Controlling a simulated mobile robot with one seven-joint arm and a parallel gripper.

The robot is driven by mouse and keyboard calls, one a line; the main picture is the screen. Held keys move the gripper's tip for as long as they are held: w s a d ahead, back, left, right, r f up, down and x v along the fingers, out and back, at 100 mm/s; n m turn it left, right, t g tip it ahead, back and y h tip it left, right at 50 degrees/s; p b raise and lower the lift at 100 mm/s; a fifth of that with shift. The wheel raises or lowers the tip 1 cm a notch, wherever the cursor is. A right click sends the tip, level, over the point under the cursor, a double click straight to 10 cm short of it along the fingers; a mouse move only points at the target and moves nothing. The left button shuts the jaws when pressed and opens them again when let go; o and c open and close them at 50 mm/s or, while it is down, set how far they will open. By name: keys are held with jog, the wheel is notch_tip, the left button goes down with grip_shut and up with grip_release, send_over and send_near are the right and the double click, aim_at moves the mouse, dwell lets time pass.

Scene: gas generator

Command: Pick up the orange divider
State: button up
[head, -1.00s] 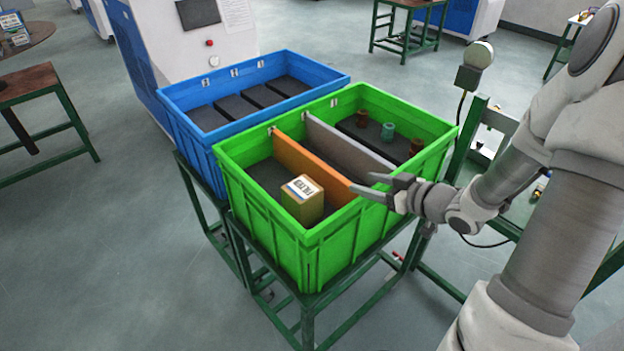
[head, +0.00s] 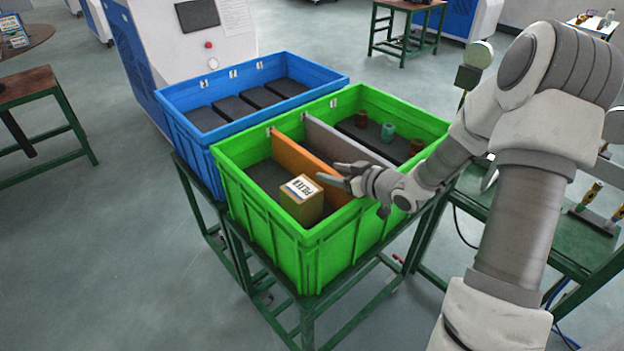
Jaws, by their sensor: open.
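The orange divider (head: 297,160) stands upright in the green crate (head: 262,230), between the compartment with a box and a grey divider (head: 340,140). My gripper (head: 332,172) is open and empty, over the near right part of the crate. Its fingers point left and overlap the near end of the orange divider in the picture. I cannot tell whether they touch it. The near end of the divider is partly hidden by the fingers.
A cardboard box (head: 302,203) with a white label sits in the crate's left compartment. Small brown and green parts (head: 388,132) stand in the right compartment. A blue crate (head: 190,138) stands behind. A green bench (head: 560,235) with tools is at the right.

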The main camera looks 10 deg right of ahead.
grip_shut()
dwell(1.4)
